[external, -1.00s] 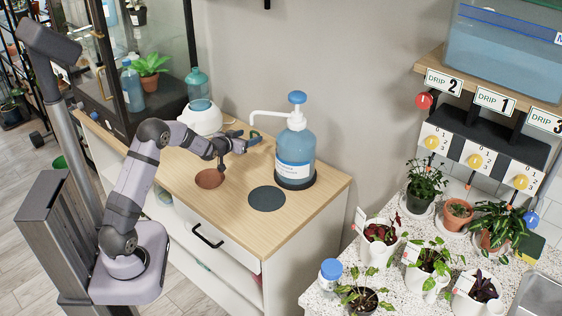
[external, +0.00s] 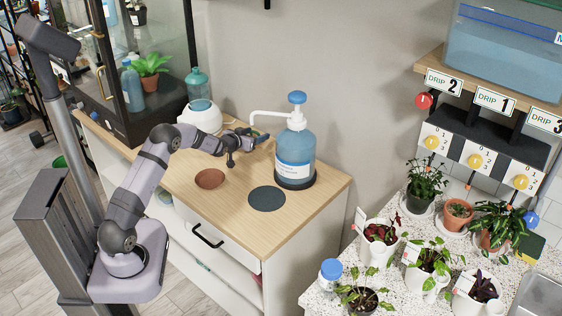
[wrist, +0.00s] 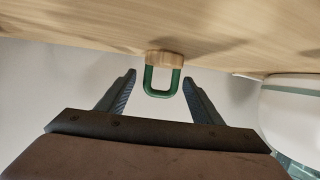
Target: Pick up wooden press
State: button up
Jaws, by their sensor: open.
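The wooden press shows in the wrist view as a small pale wooden block (wrist: 165,58) with a green U-shaped handle (wrist: 162,88). The block is against or very near the wooden cabinet top (wrist: 60,22). My gripper (wrist: 159,80) is open, with one dark finger on each side of the handle and visible gaps between. Nothing is held. In the external view my gripper (external: 258,136) is low over the back of the cabinet top, left of the pump bottle. The press cannot be made out clearly there.
A blue pump bottle (external: 295,158) stands close right of my gripper, its white spout reaching towards it. A white rounded vessel (external: 202,117) stands to the left. A brown dish (external: 210,179) and a dark round pad (external: 266,199) lie in front. The wall is close behind.

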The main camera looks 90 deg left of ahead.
jog(key=c, duration=1.2)
jog(key=shift+r, duration=0.1)
notch_tip(320, 180, up, 10)
jog(key=shift+f, duration=0.1)
